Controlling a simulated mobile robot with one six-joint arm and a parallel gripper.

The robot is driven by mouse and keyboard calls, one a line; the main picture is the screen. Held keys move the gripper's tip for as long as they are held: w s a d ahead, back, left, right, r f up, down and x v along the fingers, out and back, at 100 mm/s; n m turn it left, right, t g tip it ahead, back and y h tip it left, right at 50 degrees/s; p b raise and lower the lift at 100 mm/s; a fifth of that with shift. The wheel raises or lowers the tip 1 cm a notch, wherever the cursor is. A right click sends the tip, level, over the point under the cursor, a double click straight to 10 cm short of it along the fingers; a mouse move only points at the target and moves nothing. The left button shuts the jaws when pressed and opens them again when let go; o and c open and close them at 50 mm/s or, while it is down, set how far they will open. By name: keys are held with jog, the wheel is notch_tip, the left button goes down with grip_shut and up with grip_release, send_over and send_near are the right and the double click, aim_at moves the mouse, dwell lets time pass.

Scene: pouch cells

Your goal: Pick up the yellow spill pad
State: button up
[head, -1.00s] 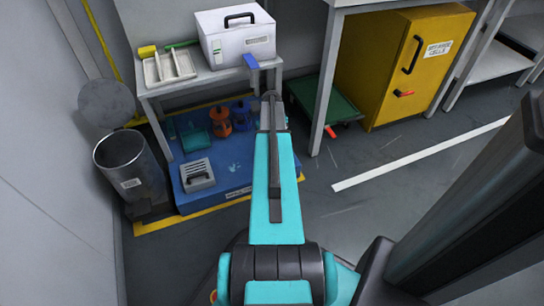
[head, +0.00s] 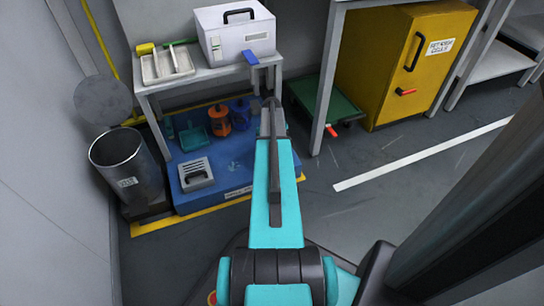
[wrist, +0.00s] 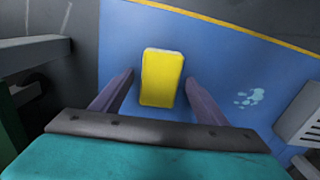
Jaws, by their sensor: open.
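The yellow spill pad (wrist: 162,77) lies on the blue mat (wrist: 215,50) in the wrist view, a plain rounded rectangle. My gripper (wrist: 158,82) is open, with one purple-grey finger on each side of the pad in the picture. A gap shows between each finger and the pad, and nothing is held. How high the fingertips are above the mat is hard to tell. In the head view my arm hides this part of the mat, so I cannot make out the pad there.
The blue mat also holds an orange container (head: 219,121), a dark blue one (head: 240,114), a teal dustpan (head: 194,138) and a grey slotted box (head: 195,175). A bench (head: 213,75) stands over its back. A bin (head: 127,170) is at left, a green trolley (head: 325,102) at right.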

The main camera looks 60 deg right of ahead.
jog(key=shift+f, duration=0.25)
dwell(0.4)
jog(key=c, duration=1.1)
